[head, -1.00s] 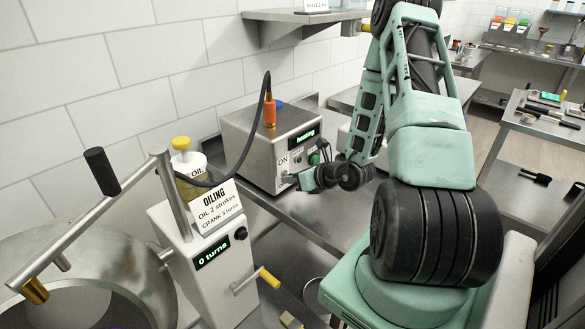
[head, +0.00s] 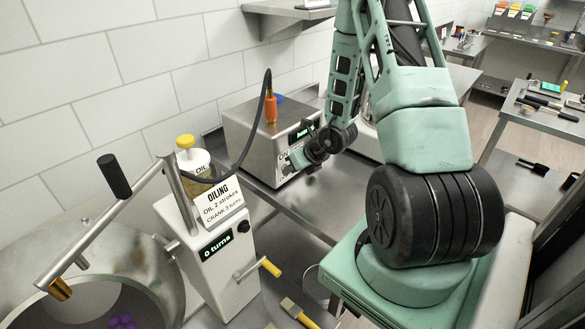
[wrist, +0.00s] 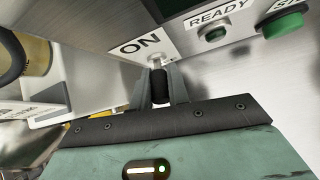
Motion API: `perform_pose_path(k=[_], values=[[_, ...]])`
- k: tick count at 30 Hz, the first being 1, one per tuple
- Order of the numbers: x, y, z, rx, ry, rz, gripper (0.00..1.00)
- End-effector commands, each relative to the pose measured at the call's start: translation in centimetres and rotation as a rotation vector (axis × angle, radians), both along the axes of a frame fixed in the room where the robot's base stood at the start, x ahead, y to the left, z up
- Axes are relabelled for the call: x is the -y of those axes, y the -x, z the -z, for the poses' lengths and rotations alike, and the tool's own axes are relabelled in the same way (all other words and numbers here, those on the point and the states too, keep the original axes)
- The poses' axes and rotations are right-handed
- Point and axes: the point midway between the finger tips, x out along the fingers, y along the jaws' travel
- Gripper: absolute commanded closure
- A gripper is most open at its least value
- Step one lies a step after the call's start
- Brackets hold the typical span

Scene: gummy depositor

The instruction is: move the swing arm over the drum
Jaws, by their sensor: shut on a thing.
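The swing arm (head: 103,216) is a grey bar on a post of the white oiling machine (head: 218,255). It has an upright black handle (head: 114,176) and a brass nozzle (head: 60,288) at its far end. The nozzle appears in front of the near rim of the steel drum (head: 155,262); its exact place above the opening is unclear. Purple pieces lie in the drum. My gripper (wrist: 160,88) is at the steel control box (head: 262,125), away from the swing arm. Its fingers are shut on a small black-tipped switch lever (wrist: 159,86) below the ON label.
The machine has an oil bottle (head: 190,160), an OILING sign (head: 217,201), a display reading 0 turns and a yellow-handled crank (head: 270,267). A cable runs from the orange plug (head: 270,107) on the box. A brush (head: 300,314) lies at the bottom. READY and green buttons (wrist: 284,25) are close by.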

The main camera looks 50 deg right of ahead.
Motion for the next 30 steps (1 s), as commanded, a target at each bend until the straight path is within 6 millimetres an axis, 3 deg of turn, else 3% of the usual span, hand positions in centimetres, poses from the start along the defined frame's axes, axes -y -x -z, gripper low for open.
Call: perform_pose_path(k=[5, 6, 8, 9, 20, 30], values=[[0.1, 0.0, 0.0, 0.0, 0.0, 0.001, 1.0], [0.1, 0.0, 0.0, 0.0, 0.0, 0.001, 0.8], [0.1, 0.0, 0.0, 0.0, 0.0, 0.001, 0.64], [0.0, 0.0, 0.0, 0.0, 0.001, 0.001, 0.61], [0.1, 0.3, -0.4, 0.002, 0.0, 0.0, 0.61], [0.6, 3.8, -4.7, 0.003, 0.003, 0.003, 0.61]])
